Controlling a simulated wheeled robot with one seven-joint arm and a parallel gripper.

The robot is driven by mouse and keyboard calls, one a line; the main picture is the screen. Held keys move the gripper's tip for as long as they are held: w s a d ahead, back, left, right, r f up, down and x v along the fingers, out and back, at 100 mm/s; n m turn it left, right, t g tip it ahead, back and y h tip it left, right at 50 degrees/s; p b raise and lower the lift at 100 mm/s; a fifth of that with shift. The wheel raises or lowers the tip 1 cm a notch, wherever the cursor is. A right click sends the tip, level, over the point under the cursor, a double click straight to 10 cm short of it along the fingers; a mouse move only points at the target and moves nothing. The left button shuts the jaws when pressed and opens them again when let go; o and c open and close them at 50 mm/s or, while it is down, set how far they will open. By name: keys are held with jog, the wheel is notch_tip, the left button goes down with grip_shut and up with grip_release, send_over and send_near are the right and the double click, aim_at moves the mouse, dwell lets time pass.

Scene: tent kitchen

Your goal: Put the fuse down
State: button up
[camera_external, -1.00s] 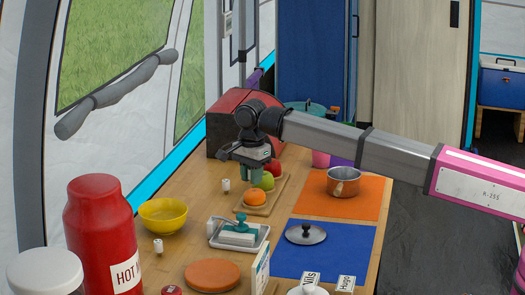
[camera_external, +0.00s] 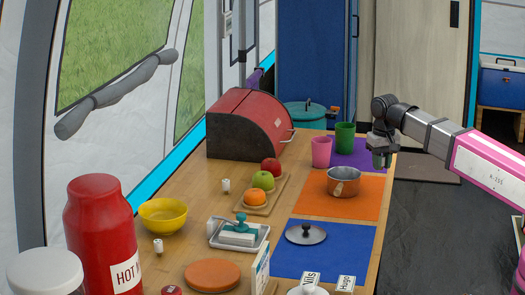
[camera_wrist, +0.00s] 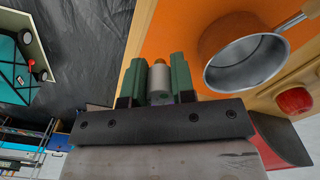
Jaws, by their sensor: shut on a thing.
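My gripper (camera_external: 381,163) is at the right edge of the table, by the purple and orange mats. In the wrist view its green fingers (camera_wrist: 158,82) are shut on the fuse (camera_wrist: 158,85), a small grey-white cylinder with a yellowish end. The fuse is hidden in the external view. The wrist view shows the table's edge close to the fingers, with dark floor beyond. Two small white cylinders that look alike stand on the table, one near the fruit (camera_external: 226,186) and one by the yellow bowl (camera_external: 158,246).
A steel pot (camera_external: 343,182) stands on the orange mat (camera_external: 310,204). Pink (camera_external: 321,152) and green (camera_external: 345,135) cups are on the purple mat (camera_external: 372,148). A lid (camera_external: 306,234) lies on the blue mat (camera_external: 345,255). A red bread box (camera_external: 250,125) stands at the back left.

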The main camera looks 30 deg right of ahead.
jog(key=s+d+n, duration=0.3)
jog(key=s+d, duration=0.1)
jog(key=d, duration=0.3)
jog(key=w+a+r, duration=0.1)
jog(key=w+a, duration=0.3)
jog(key=a, duration=0.7)
jog(key=w+a, duration=0.5)
jog(key=a, duration=0.7)
jog(key=w+a+r, duration=0.1)
jog(key=w+a, duration=0.3)
jog(key=a, duration=0.7)
jog(key=s+a+r, duration=0.1)
jog(key=s+a, duration=0.1)
jog(key=a, duration=1.8)
jog(key=s+a+r, duration=0.1)
jog(key=s+a, duration=0.2)
jog(key=a, duration=1.8)
send_over(164, 215)
jog(key=s+a, duration=0.1)
jog(key=s, duration=0.2)
notch_tip(164, 215, down, 7)
jog(key=shift+w+a+r, duration=0.1)
jog(key=shift+w+a, duration=0.05)
jog(key=shift+f, duration=2)
jog(key=o, duration=0.6)
jog(key=shift+f, duration=0.1)
